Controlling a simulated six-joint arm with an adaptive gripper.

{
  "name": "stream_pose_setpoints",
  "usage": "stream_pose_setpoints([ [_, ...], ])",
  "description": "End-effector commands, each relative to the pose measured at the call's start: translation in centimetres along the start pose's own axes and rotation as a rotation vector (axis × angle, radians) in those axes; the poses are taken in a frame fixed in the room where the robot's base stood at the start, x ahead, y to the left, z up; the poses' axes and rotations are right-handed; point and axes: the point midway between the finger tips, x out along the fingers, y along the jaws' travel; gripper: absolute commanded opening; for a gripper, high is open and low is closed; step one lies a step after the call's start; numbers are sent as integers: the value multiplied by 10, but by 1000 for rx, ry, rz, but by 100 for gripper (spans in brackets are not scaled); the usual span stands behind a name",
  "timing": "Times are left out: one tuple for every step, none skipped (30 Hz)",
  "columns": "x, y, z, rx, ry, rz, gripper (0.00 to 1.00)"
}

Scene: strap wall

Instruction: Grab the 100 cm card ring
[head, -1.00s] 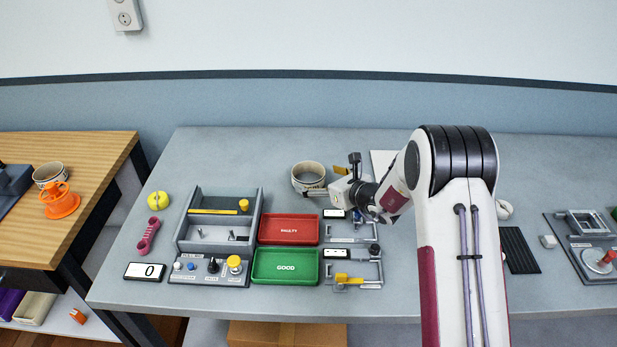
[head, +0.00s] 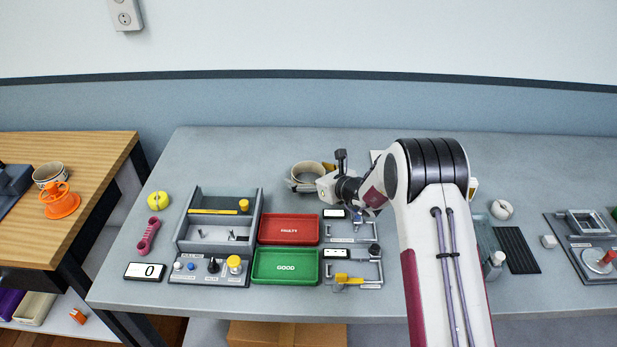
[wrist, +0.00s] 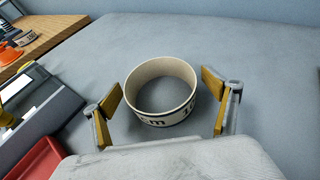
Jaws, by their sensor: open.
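The card ring (wrist: 178,114) is a cream band with dark print ending in "cm"; I can read only part of the print. It stands on the grey bench, its open top facing up, and also shows in the head view (head: 304,168), partly hidden by my gripper. My gripper (wrist: 160,92) is open, with one tan finger pad to the left of the ring and one to the right. Gaps show between the pads and the ring, so it is not held. In the head view my gripper (head: 316,177) is at the ring.
A similar ring (head: 48,172) and an orange spool (head: 60,204) are on the wooden table at left. Red (head: 289,220) and green (head: 286,257) trays lie in front of the card ring. The bench behind it is clear.

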Motion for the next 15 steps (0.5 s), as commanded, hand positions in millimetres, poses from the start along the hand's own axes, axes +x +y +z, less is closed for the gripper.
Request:
stream_pose_setpoints([
  [0, 0, 0, 0, 0, 0, 87],
  [0, 0, 0, 0, 0, 0, 87],
  [0, 0, 0, 0, 0, 0, 87],
  [0, 0, 0, 0, 0, 0, 87],
  [0, 0, 0, 0, 0, 0, 87],
  [0, 0, 0, 0, 0, 0, 87],
  [0, 0, 0, 0, 0, 0, 87],
  [0, 0, 0, 0, 0, 0, 87],
  [0, 0, 0, 0, 0, 0, 87],
  [0, 0, 0, 0, 0, 0, 87],
  [0, 0, 0, 0, 0, 0, 84],
  [0, 0, 0, 0, 0, 0, 75],
  [0, 0, 0, 0, 0, 0, 69],
  [0, 0, 0, 0, 0, 0, 62],
  [0, 0, 0, 0, 0, 0, 58],
])
